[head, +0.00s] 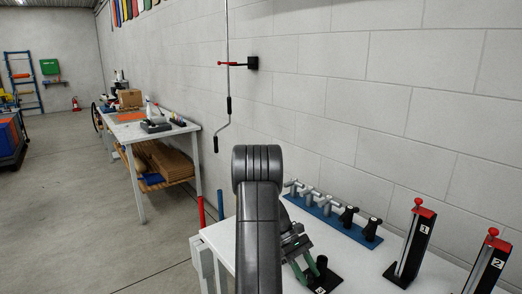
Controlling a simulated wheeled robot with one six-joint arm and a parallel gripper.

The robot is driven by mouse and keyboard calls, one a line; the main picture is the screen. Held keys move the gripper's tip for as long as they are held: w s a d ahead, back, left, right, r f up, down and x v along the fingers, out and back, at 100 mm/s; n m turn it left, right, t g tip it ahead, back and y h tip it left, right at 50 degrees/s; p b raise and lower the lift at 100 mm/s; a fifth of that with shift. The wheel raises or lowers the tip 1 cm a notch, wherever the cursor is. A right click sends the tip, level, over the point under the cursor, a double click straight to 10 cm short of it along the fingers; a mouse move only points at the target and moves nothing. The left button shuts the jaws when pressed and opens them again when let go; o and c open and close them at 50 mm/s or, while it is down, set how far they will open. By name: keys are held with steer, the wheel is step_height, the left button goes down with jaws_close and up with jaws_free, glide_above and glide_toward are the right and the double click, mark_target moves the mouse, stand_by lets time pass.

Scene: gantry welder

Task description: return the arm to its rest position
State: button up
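My dark grey arm (259,215) rises from the bottom middle of the head view, its rounded joint at the top in front of the white wall. A white table (352,262) stands behind and to the right of the arm. Just right of the arm, a grey and green item (297,248) is partly hidden by it, beside a short black cylinder (321,272) on a dark base.
A blue rack (335,222) with several grey and black handles lies along the table's back. Black holders with red tops, marked 1 (412,245) and 2 (488,264), stand at right. A crank rod (228,100) hangs by the wall. A workbench (150,130) stands left; the left floor is open.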

steer(key=t+y+b, duration=0.3)
steer(key=t, duration=0.1)
steer(key=shift+s+d+b, duration=0.25)
steer(key=shift+s+b, duration=0.05)
steer(key=shift+b, duration=0.05)
steer(key=shift+r, duration=0.2)
steer(key=shift+v, duration=1.05)
